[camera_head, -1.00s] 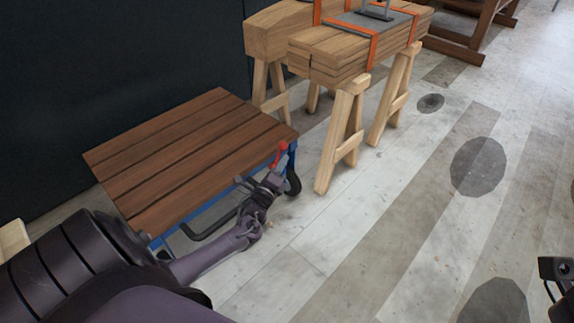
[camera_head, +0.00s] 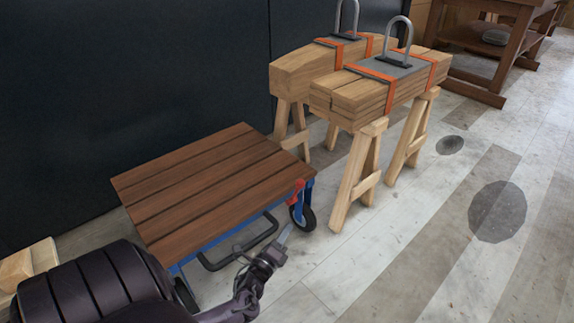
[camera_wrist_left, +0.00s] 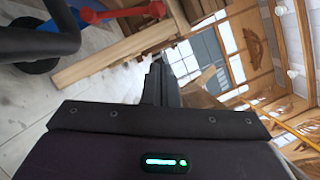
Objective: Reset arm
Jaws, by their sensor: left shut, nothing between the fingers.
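My left gripper (camera_head: 284,236) comes in from the lower left in the head view. It is shut and empty, just in front of the near right corner of a wooden-topped cart. The cart (camera_head: 215,185) has brown planks, a blue frame, black wheels and a red part at its corner. In the left wrist view my shut fingers (camera_wrist_left: 157,82) point away from the camera, with the cart's red part (camera_wrist_left: 155,10) and a black wheel at the upper left. My right gripper is out of view.
Strapped timber bundles (camera_head: 385,85) with metal loops rest on wooden trestles (camera_head: 360,175) behind the cart. A dark wall (camera_head: 130,80) stands at the back left. A wooden bench (camera_head: 490,45) is at the far right. The plank floor (camera_head: 430,250) at the right is clear.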

